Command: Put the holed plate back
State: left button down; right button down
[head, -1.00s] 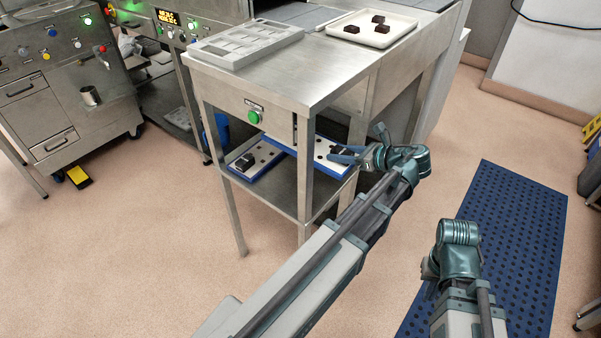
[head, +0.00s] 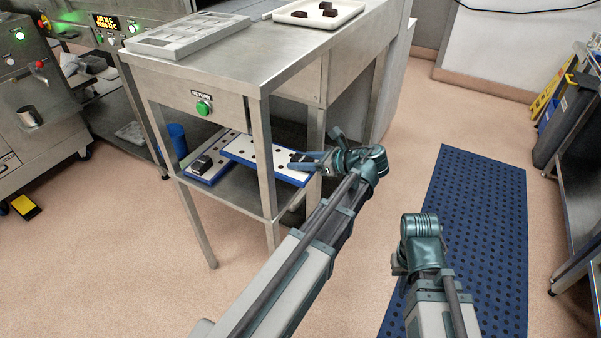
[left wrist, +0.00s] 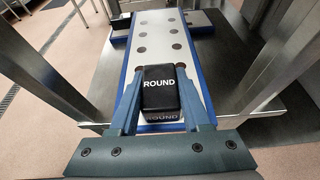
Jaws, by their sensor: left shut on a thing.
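The holed plate (head: 240,150) is white with dark holes and a blue edge. It lies over the lower shelf of the steel table, its near end by the table's right leg. In the left wrist view its black block (left wrist: 160,90), labelled ROUND, sits between my left fingers. My left gripper (head: 306,161) is shut on this block. I cannot tell whether the plate rests on the shelf or just above it. My right gripper (head: 402,262) is low at the right, away from the table; its fingers are not clear.
A second holed plate (head: 217,171) with a black block lies left on the lower shelf (head: 232,196). Table legs, like the front one (head: 266,175), stand around the shelf. On top are a grey mould tray (head: 190,36) and a white tray (head: 342,13). A blue mat (head: 470,230) covers the right floor.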

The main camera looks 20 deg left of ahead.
pick_arm(q)
jog(key=shift+f+b, duration=1.25)
jog(key=shift+f, duration=0.35)
jog(key=shift+f+b, duration=0.35)
jog(key=shift+c, duration=1.8)
grip_release()
jog(key=shift+r, duration=0.15)
jog(key=shift+r+p, duration=0.25)
jog(key=shift+p, duration=0.1)
jog(key=p+v, duration=0.4)
jog(key=v, duration=0.8)
jog(key=shift+p, duration=0.3)
